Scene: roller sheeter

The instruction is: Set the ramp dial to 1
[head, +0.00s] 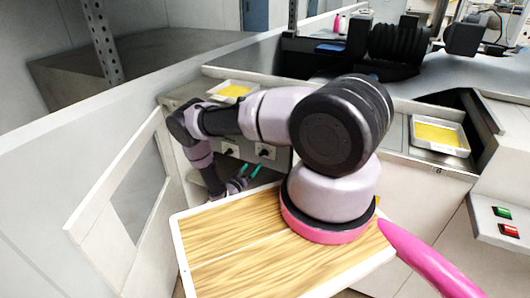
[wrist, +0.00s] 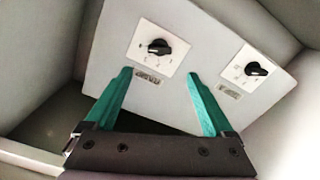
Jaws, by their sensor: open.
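Two black rotary dials sit on white square plates on a grey panel. The left dial (wrist: 158,47) also shows in the head view (head: 228,151), and the right dial (wrist: 257,69) shows there too (head: 264,153). Each has small marks around it and a small label below; I cannot read which one is the ramp dial, nor the setting of either. My gripper (wrist: 158,76) is open and empty, with teal fingers pointing at the panel. In the wrist view its fingertips lie just below the left dial, one to each side. It also shows in the head view (head: 249,171), below the dials.
The dials are inside a recess under the counter, with an open white framed door (head: 118,215) to the left. Trays with yellow contents stand above (head: 235,90) and at right (head: 438,134). A switch box (head: 507,221) with green and red buttons is far right.

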